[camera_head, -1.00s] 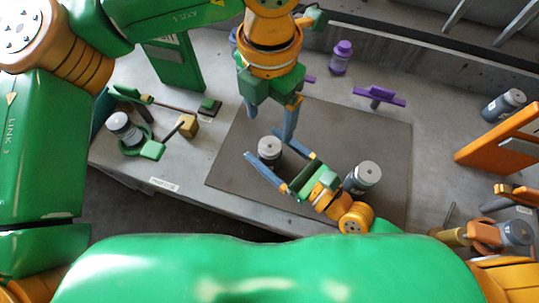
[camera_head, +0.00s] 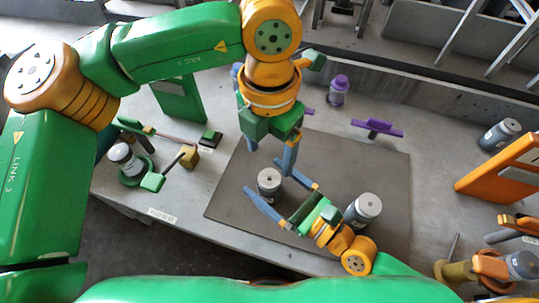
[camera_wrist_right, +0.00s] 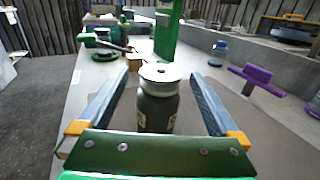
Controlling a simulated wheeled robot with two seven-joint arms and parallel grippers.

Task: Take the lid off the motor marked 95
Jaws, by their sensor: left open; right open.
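Two dark motors with light grey lids stand upright on the dark mat (camera_head: 330,150). The left motor (camera_head: 269,184) is between the open fingers of my right gripper (camera_head: 282,193); no contact can be made out. In the right wrist view this motor (camera_wrist_right: 158,110) stands centred between the fingers (camera_wrist_right: 160,100), its lid (camera_wrist_right: 163,72) on top. The other motor (camera_head: 363,210) stands to its right, beside my right wrist. My left gripper (camera_head: 270,158) points down, open, just above and behind the left motor. The number 95 cannot be read on any motor.
Another motor (camera_head: 124,158) sits in a green holder at the left, with a green panel (camera_head: 178,98) behind. Motors (camera_head: 499,135) and orange fixtures (camera_head: 505,165) are at the right.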

